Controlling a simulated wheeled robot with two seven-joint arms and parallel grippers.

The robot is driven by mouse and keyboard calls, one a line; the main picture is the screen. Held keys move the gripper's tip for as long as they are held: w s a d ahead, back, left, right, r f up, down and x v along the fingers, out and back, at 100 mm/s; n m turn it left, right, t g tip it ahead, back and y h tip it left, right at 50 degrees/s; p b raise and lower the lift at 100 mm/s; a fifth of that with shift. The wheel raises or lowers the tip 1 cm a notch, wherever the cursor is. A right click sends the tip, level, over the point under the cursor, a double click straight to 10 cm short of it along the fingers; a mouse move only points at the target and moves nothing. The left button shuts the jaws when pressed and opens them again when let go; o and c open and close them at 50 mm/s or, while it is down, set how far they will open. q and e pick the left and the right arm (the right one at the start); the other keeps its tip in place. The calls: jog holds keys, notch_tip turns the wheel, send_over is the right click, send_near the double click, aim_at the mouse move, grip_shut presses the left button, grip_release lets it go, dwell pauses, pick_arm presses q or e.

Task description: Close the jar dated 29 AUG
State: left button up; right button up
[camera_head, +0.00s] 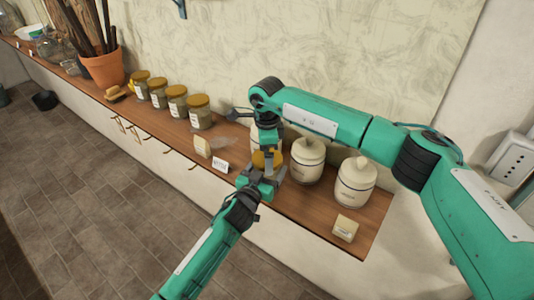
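A gold lid (260,160) shows between my two grippers near the shelf's front edge. The jar body below it is mostly hidden, and I cannot tell whether the lid is seated. My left gripper (263,178) comes from below and is right at the jar, in front of it. My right gripper (268,149) points down from above, at the lid. The finger gaps of both are too small and covered to read. Several glass jars with gold lids (199,101) and white labels stand in a row to the left. The dates on them are not legible.
Lidded cream canisters (306,162) (355,184) stand to the right on the wooden shelf (310,212). A small card (220,165), a pale block (202,147) and a small box (344,228) lie near the front edge. A terracotta pot (104,69) stands at the far left.

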notch_tip(320, 180, up, 4)
jog(key=shift+r, duration=0.1)
dwell(0.4)
notch_tip(320, 180, up, 3)
jog(key=n, duration=0.5)
jog(key=shift+r, duration=0.2)
jog(key=shift+f, duration=0.1)
jog(key=shift+f, duration=3.95)
jog(key=shift+c, duration=0.3)
jog(key=c, duration=1)
jog(key=m, duration=0.6)
